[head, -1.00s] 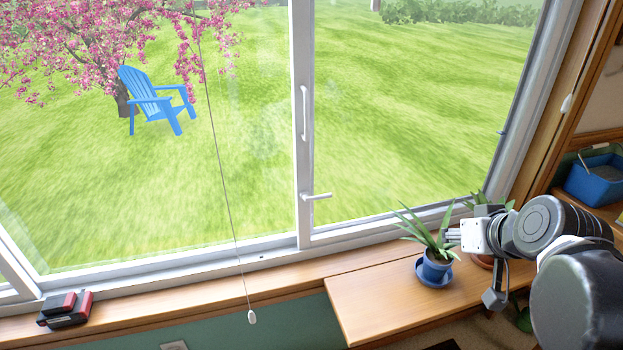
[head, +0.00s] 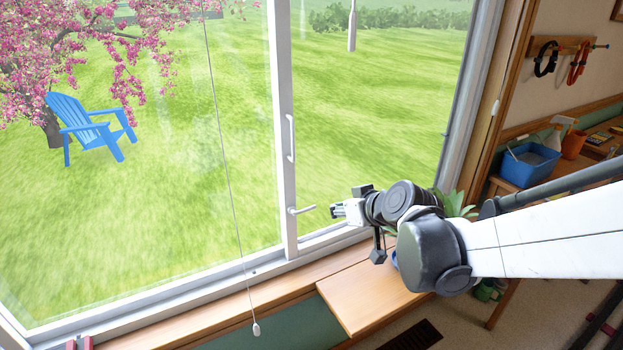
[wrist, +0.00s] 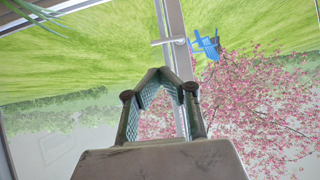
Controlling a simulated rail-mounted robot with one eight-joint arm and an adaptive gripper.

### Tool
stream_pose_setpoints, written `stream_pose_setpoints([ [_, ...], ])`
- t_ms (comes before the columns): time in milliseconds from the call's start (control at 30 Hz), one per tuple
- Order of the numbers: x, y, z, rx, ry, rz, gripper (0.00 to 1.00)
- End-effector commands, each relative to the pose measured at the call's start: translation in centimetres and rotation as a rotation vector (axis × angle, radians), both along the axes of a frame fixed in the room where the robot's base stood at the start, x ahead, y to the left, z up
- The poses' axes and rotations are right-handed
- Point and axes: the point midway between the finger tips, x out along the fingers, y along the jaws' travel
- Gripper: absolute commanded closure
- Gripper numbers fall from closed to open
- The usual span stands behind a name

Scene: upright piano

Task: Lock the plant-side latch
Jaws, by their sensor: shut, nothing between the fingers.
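A white lever latch (head: 301,210) sticks out sideways to the right from the window's middle upright (head: 287,225). In the wrist view the latch (wrist: 167,41) shows as a pale bar beyond the fingers. My gripper (head: 333,210) is shut and empty, a short gap to the right of the latch's free end, at about the same height in the head view. In the wrist view the closed fingertips (wrist: 160,74) point up toward the latch, apart from it. The potted plant (head: 456,203) is mostly hidden behind my arm; only some leaves show.
A tall white pull handle (head: 291,138) is on the upright above the latch. A blind cord (head: 228,170) hangs to the left. The wooden sill and ledge (head: 365,297) lie below. A blue bin (head: 531,165) stands on the right.

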Motion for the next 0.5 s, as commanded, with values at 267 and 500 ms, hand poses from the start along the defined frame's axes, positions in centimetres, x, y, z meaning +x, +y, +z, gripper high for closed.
stream_pose_setpoints([
  [267, 0.3, 0.2, -0.3, 0.000, 0.001, 0.000, 1.00],
  [500, 2.3, 1.4, -2.0, -0.001, 0.001, 0.001, 1.00],
])
